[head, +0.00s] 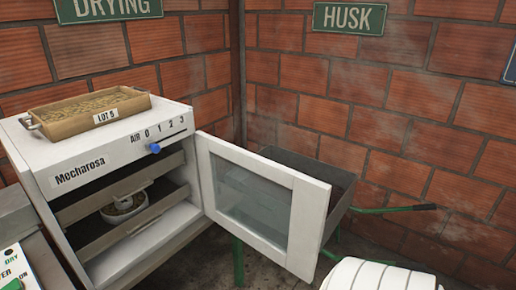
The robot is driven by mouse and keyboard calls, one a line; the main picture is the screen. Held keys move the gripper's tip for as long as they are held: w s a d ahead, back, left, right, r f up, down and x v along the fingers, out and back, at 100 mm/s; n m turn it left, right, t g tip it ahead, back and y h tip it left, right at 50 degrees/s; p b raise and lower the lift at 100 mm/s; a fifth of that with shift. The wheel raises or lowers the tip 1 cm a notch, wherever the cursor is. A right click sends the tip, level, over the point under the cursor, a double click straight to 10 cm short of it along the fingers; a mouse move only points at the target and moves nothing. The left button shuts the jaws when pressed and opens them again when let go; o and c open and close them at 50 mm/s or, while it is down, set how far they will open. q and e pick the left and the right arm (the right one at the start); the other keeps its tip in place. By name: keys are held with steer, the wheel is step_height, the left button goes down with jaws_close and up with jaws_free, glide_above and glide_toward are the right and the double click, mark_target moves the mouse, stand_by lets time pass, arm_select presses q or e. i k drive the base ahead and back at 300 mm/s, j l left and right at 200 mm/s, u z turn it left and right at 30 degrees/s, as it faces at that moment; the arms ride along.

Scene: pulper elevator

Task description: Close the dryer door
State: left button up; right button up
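The white dryer (108,160), marked Mecharosa, stands at the left with its front open. Its dryer door (262,205) is hinged at the dryer's right front edge and stands wide open, swung out to the right. The door has a white frame and a glass pane. Inside the dryer are shelves or trays, and a small white container (125,208) with grainy contents sits in the middle. A blue knob (154,148) is on the panel above the opening. Neither of my grippers is in view.
A wooden tray (92,112) labelled LOT 5 sits on the dryer's top. A grey wheelbarrow (300,165) with green handles stands behind the door. A white rounded object (375,274) is at the bottom right, near the door's free edge. Brick walls close the corner.

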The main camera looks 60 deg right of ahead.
mark_target(310, 204)
steer(key=l+u, duration=0.2)
steer(key=l, duration=1.3)
steer(key=k+l+u, duration=0.15)
steer(key=l, duration=1.35)
steer(key=i, duration=0.1)
